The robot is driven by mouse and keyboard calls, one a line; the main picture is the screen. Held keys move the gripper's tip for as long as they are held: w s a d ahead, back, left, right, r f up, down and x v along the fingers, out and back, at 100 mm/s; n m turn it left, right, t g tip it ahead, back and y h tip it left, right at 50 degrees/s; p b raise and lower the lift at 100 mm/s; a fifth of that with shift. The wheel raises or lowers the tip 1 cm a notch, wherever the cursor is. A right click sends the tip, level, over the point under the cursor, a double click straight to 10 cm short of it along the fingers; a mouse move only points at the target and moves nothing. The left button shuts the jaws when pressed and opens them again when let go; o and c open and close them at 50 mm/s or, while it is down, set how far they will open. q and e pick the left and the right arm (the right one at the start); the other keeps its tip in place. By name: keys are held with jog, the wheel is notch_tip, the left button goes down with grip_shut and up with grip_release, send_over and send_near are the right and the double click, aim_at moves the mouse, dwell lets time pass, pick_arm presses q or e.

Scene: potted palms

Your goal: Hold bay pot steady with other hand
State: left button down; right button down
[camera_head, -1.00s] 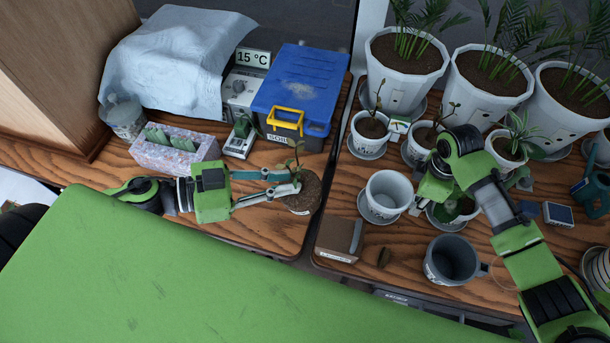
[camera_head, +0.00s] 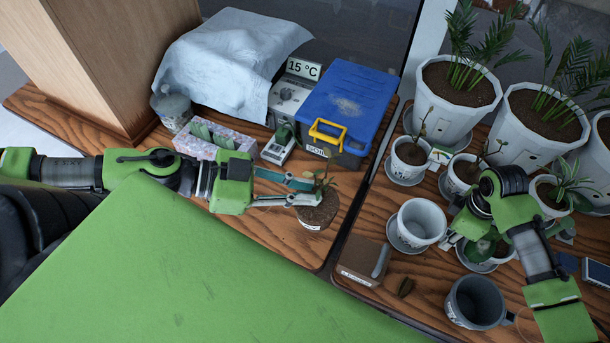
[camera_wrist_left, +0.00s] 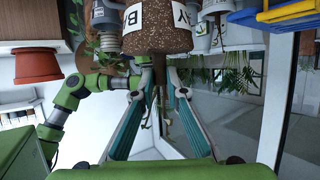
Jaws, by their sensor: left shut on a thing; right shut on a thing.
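The bay pot (camera_head: 318,214) is a brown, speckled pot with a white label, standing upright on the left table with a thin-stemmed seedling (camera_head: 322,180) in it. In the left wrist view the bay pot (camera_wrist_left: 160,38) appears upside down, with "BAY" lettering on its labels. My left gripper (camera_head: 312,199) is shut around the stem just above the soil; its fingers lie either side of the stem in the left wrist view (camera_wrist_left: 160,82). My right gripper (camera_head: 462,236) is at a small pot with a broad-leaved plant (camera_head: 486,249) on the right table. My right arm hides most of its grip.
A grey empty pot (camera_head: 421,222), a dark mug (camera_head: 475,302) and a brown box (camera_head: 362,261) stand near the right gripper. Large palm pots (camera_head: 458,98) stand behind. A blue-lidded bin (camera_head: 348,100) and a speckled tray (camera_head: 214,146) are behind the left gripper. A gap separates the tables.

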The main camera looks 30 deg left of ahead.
jog(key=c, duration=1.8)
grip_release()
jog(key=shift+c, duration=0.2)
notch_tip(320, 180, up, 12)
jog(key=shift+a+f, duration=0.1)
